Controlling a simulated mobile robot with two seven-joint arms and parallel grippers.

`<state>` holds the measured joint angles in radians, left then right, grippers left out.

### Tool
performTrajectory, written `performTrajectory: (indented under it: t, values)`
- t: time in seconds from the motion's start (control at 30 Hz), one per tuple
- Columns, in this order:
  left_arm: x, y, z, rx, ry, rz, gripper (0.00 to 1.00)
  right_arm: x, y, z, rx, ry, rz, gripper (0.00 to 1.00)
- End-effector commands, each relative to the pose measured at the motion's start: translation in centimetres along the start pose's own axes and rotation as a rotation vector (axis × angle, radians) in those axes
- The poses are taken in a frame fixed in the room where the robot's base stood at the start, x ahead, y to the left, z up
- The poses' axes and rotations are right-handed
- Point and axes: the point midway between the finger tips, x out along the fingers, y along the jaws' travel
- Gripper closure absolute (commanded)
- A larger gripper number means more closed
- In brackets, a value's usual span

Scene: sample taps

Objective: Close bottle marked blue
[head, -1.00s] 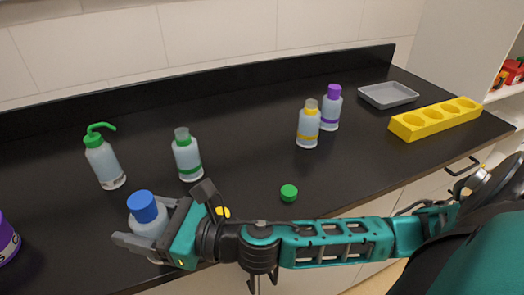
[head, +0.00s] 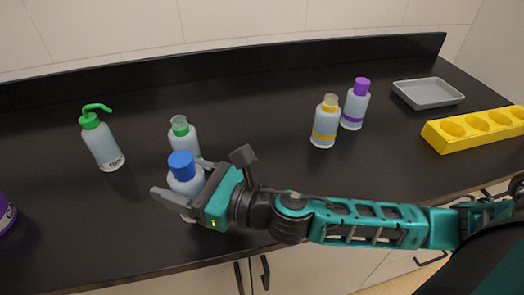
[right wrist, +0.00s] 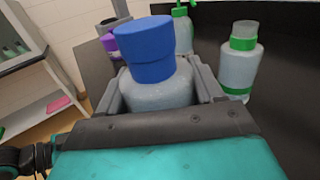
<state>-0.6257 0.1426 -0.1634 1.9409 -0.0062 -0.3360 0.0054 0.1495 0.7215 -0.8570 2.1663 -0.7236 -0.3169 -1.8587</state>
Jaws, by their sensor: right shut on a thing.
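The bottle marked blue (head: 187,184) is a pale bottle with a blue cap (head: 182,164) sitting on its top. My right gripper (head: 183,201) is shut around its body near the front of the counter. In the right wrist view the blue cap (right wrist: 147,50) sits upright above the bottle (right wrist: 158,94) between the two fingers. I cannot tell how tightly the cap is on, and the blue band is hidden. I cannot tell whether the bottle's base touches the counter. My left gripper is not in view.
An open green-marked bottle (head: 184,137) stands close behind the held one. A green-topped wash bottle (head: 101,143) is left. Yellow-marked (head: 325,124) and purple-capped (head: 355,105) bottles, a grey tray (head: 428,93) and a yellow rack (head: 480,128) stand right. The middle back counter is clear.

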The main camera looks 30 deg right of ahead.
Motion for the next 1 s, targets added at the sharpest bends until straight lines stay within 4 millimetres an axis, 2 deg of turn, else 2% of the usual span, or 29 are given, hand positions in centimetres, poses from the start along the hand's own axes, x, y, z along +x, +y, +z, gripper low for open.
performTrajectory:
  t: [0.2,0.33,0.43,0.57,0.73,0.9,1.0]
  values:
    - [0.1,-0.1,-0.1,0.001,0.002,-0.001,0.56,0.0,0.0,0.1,-0.001,-0.002,0.000,1.00]
    - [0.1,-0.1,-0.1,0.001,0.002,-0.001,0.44,0.3,-0.5,0.6,-0.001,-0.005,-0.018,1.00]
    - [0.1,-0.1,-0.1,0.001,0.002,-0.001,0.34,0.9,-1.9,2.0,-0.003,-0.009,-0.081,1.00]
    - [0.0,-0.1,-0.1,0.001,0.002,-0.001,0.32,1.9,-5.7,5.4,0.002,-0.013,-0.252,1.00]
    - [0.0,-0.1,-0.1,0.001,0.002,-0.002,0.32,1.7,-12.1,10.7,0.011,-0.013,-0.564,1.00]
    - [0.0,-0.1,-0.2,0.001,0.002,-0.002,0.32,-0.9,-18.1,14.8,0.012,-0.009,-0.896,1.00]
    - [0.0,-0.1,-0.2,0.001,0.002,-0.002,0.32,-2.9,-20.5,16.0,0.007,-0.003,-1.050,1.00]
